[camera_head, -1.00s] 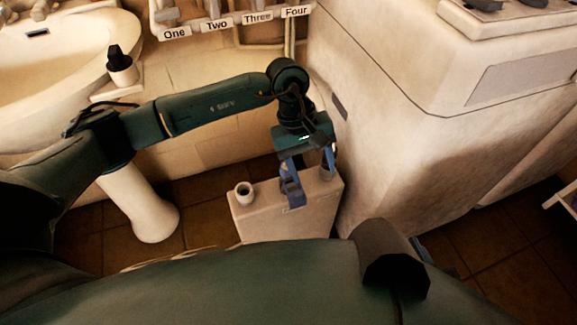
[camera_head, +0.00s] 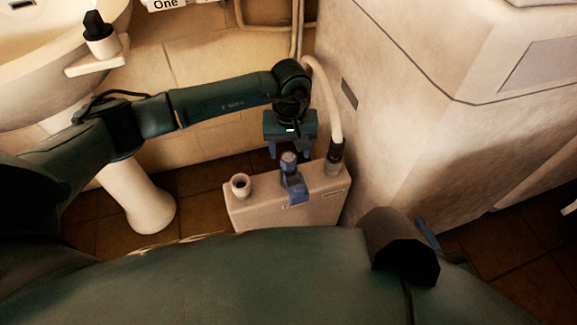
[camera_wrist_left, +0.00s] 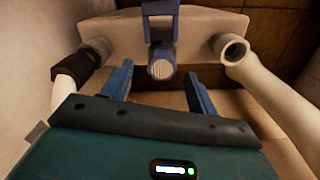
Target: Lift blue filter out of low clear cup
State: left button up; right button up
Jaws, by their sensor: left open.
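A blue part with a pale ribbed round end (camera_head: 288,161), probably the blue filter, sits at the top middle of a low beige box (camera_head: 255,212). A blue bracket (camera_head: 295,187) hangs over the box's front just below it. In the left wrist view the ribbed end (camera_wrist_left: 161,68) faces the camera, between and slightly beyond the fingers. My left gripper (camera_head: 289,152) is open and empty, just behind the ribbed end. Its two blue fingers (camera_wrist_left: 157,80) stand apart in the wrist view. I cannot make out a clear cup. My right gripper does not show.
A white open port (camera_head: 240,184) stands on the box's left. A dark connector (camera_head: 335,153) with a pale hose (camera_head: 331,100) stands on its right, close to the gripper. A large beige cabinet (camera_head: 430,120) closes off the right side. A basin pedestal (camera_head: 140,200) stands left.

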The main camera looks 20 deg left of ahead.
aim_at(288, 156)
pick_arm(q)
notch_tip(288, 156, down, 5)
jog(key=shift+w+a+r+b, duration=0.1)
jog(key=shift+a+b, duration=0.05)
jog(key=shift+b, duration=0.35)
jog(key=shift+c, duration=0.3)
jog(key=c, duration=1)
jog(key=shift+r, duration=0.1)
